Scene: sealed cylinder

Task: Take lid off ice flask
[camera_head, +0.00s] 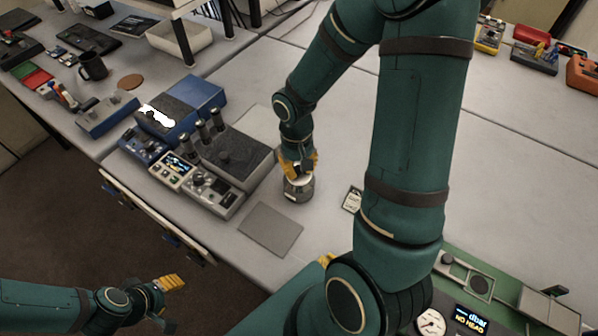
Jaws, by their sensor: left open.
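The ice flask (298,192) is a small grey cylinder with a pale top, standing upright on the grey table left of the picture's middle. My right gripper (299,170) points down at the flask's top, its yellow fingertips at the lid. The gripper hides most of the lid, and I cannot tell whether the fingers grip it or are only around it. My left gripper (172,302) is open and empty at the lower left, over the dark floor in front of the table and well away from the flask.
A grey device with black knobs (233,155) stands left of the flask, and a flat grey plate (270,229) lies in front of it. A small label card (352,200) lies to the right. A green panel with a gauge (431,322) is at the lower right.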

